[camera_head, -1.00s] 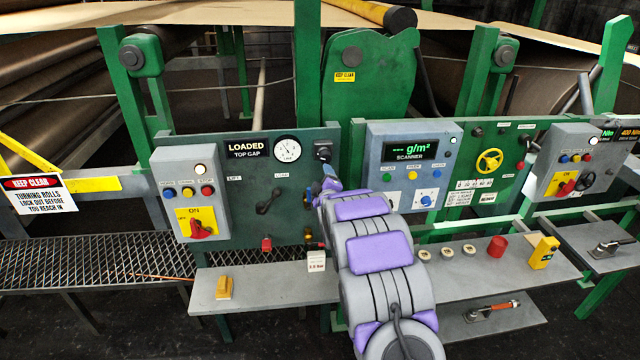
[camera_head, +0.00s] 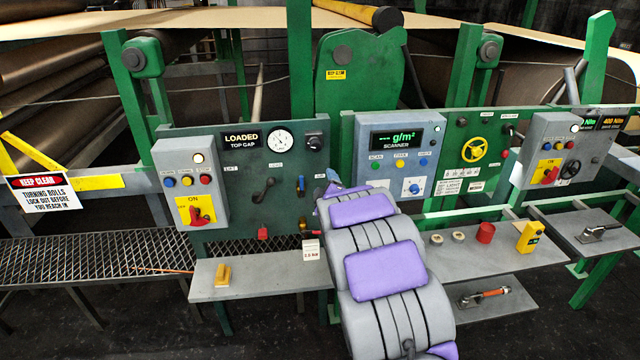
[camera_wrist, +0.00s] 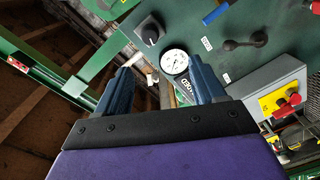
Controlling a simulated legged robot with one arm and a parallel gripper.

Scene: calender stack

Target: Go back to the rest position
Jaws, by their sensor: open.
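My gripper (camera_wrist: 162,82) shows in the wrist view as two blue fingers spread apart, with nothing held between them. The white dial gauge (camera_wrist: 174,62) is seen beyond the gap, apart from the fingers. In the head view my gripper (camera_head: 332,182) is small and partly hidden by my purple and grey arm. It is in front of the right edge of the dark green "LOADED TOP GAP" panel (camera_head: 225,180), below the black knob (camera_head: 316,142). Whether it touches the panel cannot be told from the head view.
A grey switch box (camera_head: 192,180) with a red switch is at left, the scanner box (camera_head: 402,150) right of my arm. A shelf (camera_head: 260,275) bears a yellow block (camera_head: 222,275). Another shelf (camera_head: 465,290) bears a red cylinder (camera_head: 485,233) and a yellow block (camera_head: 530,237). Dark floor lies in front.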

